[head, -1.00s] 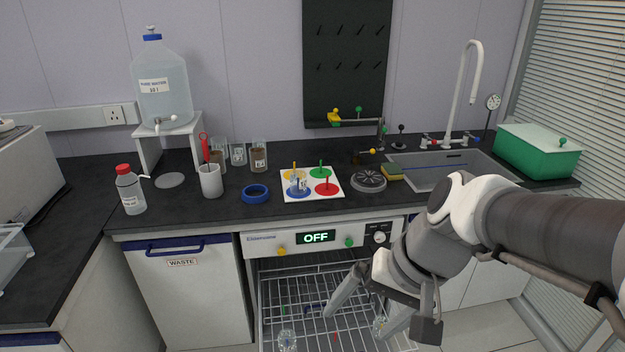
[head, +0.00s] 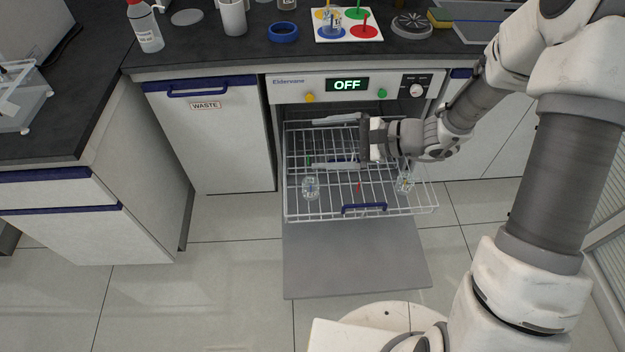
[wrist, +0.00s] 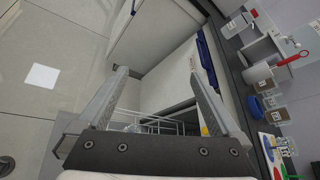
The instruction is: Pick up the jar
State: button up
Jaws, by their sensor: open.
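A clear glass jar (head: 311,188) stands on the left front of the pulled-out wire rack (head: 345,213). A second clear jar (head: 404,184) stands at the rack's right front and holds something small and yellowish. My gripper (head: 314,144) is above the rack with its fingers pointing left, spread apart and empty. It is behind the left jar in the picture and touches neither jar. In the wrist view the open fingers (wrist: 158,73) show nothing gripped. A clear glassy shape low between them is too small to identify.
The open washer door (head: 355,265) lies below the rack. The washer panel (head: 345,86) reads OFF. The waste cabinet (head: 205,130) stands at left. On the counter are a blue ring (head: 283,32) and a board with coloured circles (head: 347,34).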

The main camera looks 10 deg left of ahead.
jog(key=w+f+m+t+b, duration=0.1)
jog(key=w+f+m+t, duration=0.2)
jog(key=f, duration=0.4)
jog(key=w+f+m+t+b, duration=0.2)
jog(key=f+m, duration=0.3)
jog(key=f, duration=0.3)
jog(key=m+t+h+b, duration=0.2)
jog(key=m+t+h, duration=0.2)
jog(key=m, duration=0.4)
send_near(315, 190)
jog(key=shift+g, duration=0.3)
jog(key=b+x, duration=0.1)
jog(key=x, duration=0.1)
jog(key=b+x, duration=0.1)
jog(key=x, duration=0.2)
jog(key=r+b+x, duration=0.1)
jog(key=b+x, duration=0.1)
jog(key=x, duration=0.1)
jog(key=shift+w+a, duration=0.1)
jog(key=b+x, duration=0.1)
jog(key=x, duration=0.1)
jog(key=b+x, duration=0.1)
jog(key=x, duration=0.1)
jog(key=shift+w+f, duration=0.15)
jog(key=shift+f, duration=0.1)
jog(key=shift+w+a+b, duration=0.1)
jog(key=shift+w+b, duration=0.15)
jog(key=shift+b, duration=0.1)
jog(key=shift+w+a, duration=0.1)
jog(key=c, duration=1.4)
